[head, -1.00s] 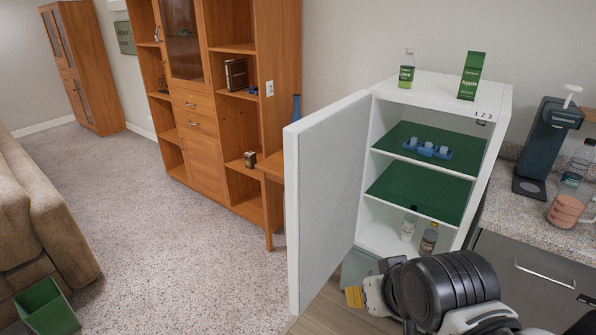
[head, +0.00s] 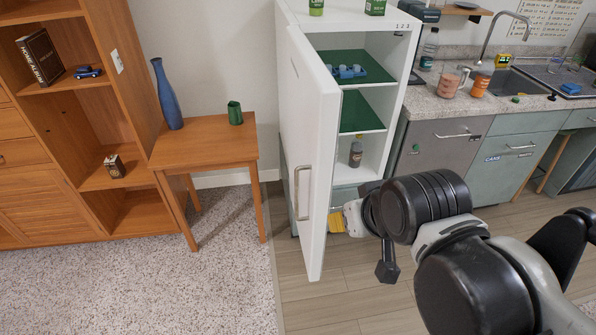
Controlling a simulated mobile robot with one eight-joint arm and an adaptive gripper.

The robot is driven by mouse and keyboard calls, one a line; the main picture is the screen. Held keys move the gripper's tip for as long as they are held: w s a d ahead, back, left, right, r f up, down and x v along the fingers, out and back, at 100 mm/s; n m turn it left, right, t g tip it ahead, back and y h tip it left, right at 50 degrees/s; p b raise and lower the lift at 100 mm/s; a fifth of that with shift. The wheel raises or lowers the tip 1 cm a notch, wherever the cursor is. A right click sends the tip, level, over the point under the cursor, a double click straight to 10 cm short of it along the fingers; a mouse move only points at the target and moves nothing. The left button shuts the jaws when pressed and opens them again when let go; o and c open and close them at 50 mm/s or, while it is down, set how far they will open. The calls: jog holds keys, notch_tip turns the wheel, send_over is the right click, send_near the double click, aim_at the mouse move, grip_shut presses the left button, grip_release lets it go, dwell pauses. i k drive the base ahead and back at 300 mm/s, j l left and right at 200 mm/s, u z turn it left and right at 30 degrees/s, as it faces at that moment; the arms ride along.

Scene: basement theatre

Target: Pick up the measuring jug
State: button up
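The clear jug (head: 449,83) with a handle stands upright on the speckled counter at the upper right, with pinkish-red contents low inside it. It looks like the measuring jug. My arm reaches in from the lower right, below the counter. My gripper (head: 340,222) appears to be at the arm's far end, by the lower part of the open white door, well left of and below the jug. The arm links partly hide it, and its fingers cannot be made out. Nothing touches the jug.
The open white cabinet door (head: 312,150) stands left of my arm. An orange container (head: 481,82) is close right of the jug, and a bottle (head: 430,48) is behind it. The tap (head: 505,30) and sink are farther right. Wooden floor (head: 350,300) is clear in front.

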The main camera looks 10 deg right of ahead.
aim_at(452, 73)
jog(key=j+z, duration=0.1)
jog(key=j, duration=0.15)
jog(key=i+l, duration=0.15)
jog(key=l, duration=0.35)
jog(key=i+l+z, duration=0.15)
jog(key=l, duration=0.35)
jog(key=i+l, duration=0.2)
jog(key=l, duration=0.25)
jog(key=i+l+z, duration=0.15)
jog(key=l, duration=0.35)
jog(key=i+l, duration=0.25)
jog(key=l, duration=0.2)
jog(key=i+l+z, duration=0.1)
jog(key=l, duration=0.35)
jog(key=i+l+z, duration=0.1)
jog(key=i+l, duration=0.5)
jog(key=l, duration=0.2)
jog(key=l+z, duration=0.05)
